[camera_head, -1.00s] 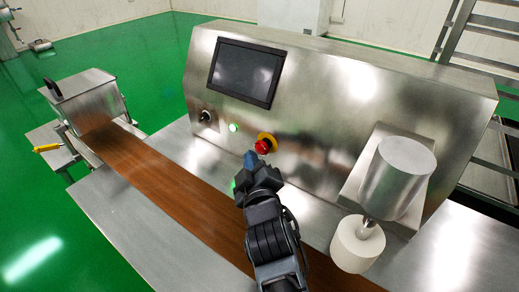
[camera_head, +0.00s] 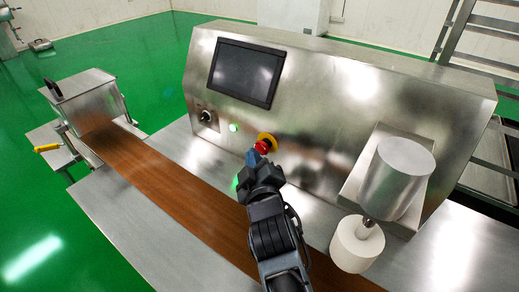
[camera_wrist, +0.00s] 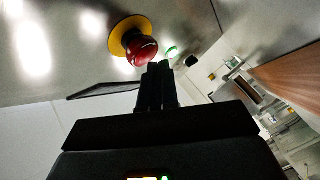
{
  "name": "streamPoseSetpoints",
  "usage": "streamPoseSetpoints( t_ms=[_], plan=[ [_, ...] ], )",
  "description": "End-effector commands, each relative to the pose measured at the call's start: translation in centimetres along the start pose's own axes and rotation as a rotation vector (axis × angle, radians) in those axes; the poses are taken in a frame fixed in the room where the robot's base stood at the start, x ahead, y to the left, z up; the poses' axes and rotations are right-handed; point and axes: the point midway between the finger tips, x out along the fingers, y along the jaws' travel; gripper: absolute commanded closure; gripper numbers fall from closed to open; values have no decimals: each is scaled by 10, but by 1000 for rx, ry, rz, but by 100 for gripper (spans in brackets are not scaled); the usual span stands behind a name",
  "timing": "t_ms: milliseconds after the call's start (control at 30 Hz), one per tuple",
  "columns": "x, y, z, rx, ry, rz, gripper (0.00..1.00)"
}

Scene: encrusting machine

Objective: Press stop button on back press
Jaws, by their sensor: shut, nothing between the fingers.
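The red mushroom-shaped stop button (camera_head: 263,147) with its yellow ring sits on the sloped front of the steel machine, right of a green lit button (camera_head: 233,127). It also shows in the wrist view as a red button (camera_wrist: 141,50) on a yellow ring (camera_wrist: 124,34). My gripper (camera_head: 252,158) is shut and empty. In the head view its fingertips overlap the lower left of the red button. In the wrist view the fingertips (camera_wrist: 159,66) lie just beside and below the button's edge. I cannot tell whether they touch it.
A dark screen (camera_head: 246,72) and a black knob (camera_head: 207,117) are on the same panel. A brown conveyor belt (camera_head: 165,180) runs below, with a steel hopper (camera_head: 88,99) at its left end. A metal cylinder (camera_head: 396,180) and white roller (camera_head: 357,245) stand to the right.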

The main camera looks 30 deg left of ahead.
Motion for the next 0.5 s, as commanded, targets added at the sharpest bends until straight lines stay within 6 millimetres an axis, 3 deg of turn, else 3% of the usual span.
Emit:
streamPoseSetpoints(
  t_ms=[500],
  plan=[
    [3, 2, 2, -1, 0, 0, 100]
  ],
)
